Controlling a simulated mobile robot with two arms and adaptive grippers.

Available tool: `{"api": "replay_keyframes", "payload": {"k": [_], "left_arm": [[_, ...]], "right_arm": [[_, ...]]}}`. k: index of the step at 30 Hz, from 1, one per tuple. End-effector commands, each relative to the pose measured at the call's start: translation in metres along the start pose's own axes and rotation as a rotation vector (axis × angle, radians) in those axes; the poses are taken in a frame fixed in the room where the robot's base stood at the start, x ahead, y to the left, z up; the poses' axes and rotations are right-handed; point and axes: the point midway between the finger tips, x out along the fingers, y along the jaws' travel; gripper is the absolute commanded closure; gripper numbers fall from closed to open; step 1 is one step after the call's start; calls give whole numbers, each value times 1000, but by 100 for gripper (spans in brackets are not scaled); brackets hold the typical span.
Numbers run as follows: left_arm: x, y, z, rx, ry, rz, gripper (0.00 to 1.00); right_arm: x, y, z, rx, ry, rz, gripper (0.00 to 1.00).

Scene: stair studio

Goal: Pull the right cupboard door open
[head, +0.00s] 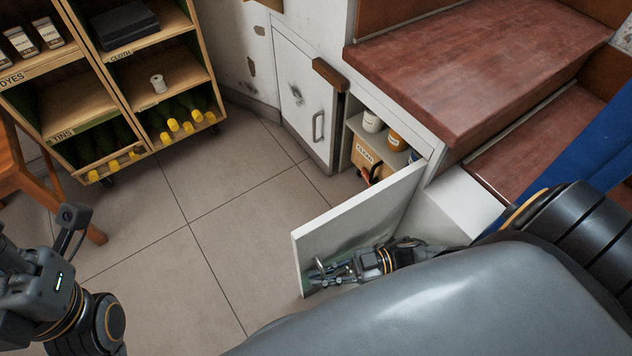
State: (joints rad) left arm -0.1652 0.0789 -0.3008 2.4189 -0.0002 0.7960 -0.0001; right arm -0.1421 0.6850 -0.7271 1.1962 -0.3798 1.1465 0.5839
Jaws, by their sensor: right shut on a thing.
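The right cupboard door (352,222), a pale panel under the stairs, stands swung well out from its opening, its free edge toward the lower left. My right gripper (318,272) is at the door's free end, on its near face, shut on the door handle; the fingers mostly hide the handle. Inside the open cupboard (357,130) I see white and orange jars on a shelf and a labelled box below. My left gripper (75,218) is at the left edge, far from the door; its fingertips are not clear.
The left cupboard door (300,100) is shut, with a metal handle. Red-brown stair treads (450,60) rise above the cupboard. A wooden shelf unit (140,85) stands at upper left, with a wooden stool (20,165) beside it. The tiled floor (215,215) between is clear.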

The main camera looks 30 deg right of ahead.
Motion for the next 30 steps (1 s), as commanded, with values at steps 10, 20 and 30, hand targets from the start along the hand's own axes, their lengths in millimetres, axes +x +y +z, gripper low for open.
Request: {"api": "replay_keyframes", "payload": {"k": [10,20,30], "left_arm": [[-2,0,1,-1,-8,2,60],[-1,0,1,0,-7,3,60],[-1,0,2,1,-6,6,60]], "right_arm": [[-5,3,1,-5,-8,10,100],[-3,1,0,-3,-4,7,81],[-12,0,1,-1,-4,5,81]]}}
